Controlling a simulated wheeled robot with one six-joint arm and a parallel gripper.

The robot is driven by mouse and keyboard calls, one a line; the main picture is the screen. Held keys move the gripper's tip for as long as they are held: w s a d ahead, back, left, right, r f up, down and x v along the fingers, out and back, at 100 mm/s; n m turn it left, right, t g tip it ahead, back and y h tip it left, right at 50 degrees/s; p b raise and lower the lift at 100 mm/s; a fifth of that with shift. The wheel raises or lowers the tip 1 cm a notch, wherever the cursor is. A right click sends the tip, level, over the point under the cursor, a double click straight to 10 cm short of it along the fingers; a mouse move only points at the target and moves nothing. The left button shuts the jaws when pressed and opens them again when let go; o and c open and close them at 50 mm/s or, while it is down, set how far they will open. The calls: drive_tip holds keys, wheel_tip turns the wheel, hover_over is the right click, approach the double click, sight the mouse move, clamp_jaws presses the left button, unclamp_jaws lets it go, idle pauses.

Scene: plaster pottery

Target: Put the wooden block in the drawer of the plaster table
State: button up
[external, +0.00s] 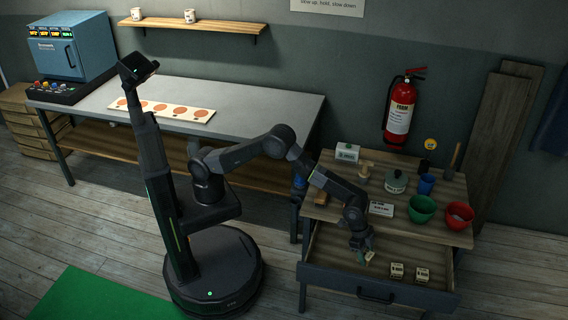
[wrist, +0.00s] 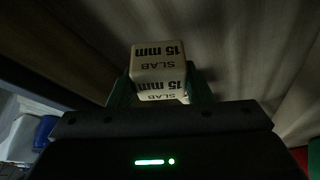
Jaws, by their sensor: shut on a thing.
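My gripper (external: 363,256) is shut on a pale block (external: 370,258) and reaches down into the open drawer (external: 380,290) of the plaster table (external: 335,212). Whether the block touches the drawer floor I cannot tell. Two similar marked blocks, one (external: 397,270) and another (external: 422,275), lie in the drawer to the right of my gripper.
The drawer's left part looks clear.

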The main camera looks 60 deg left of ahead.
sight(363, 267)
drive_tip(key=shift+f, duration=2.25)
drive_tip(key=shift+f, duration=0.2)
drive_tip(key=o, duration=1)
drive_tip(key=shift+a+r, duration=0.1)
drive_tip(key=shift+r, duration=0.4)
drive_tip(key=v, duration=1.1)
drive_tip(key=shift+a, duration=0.2)
drive_tip(key=shift+s+r, duration=0.1)
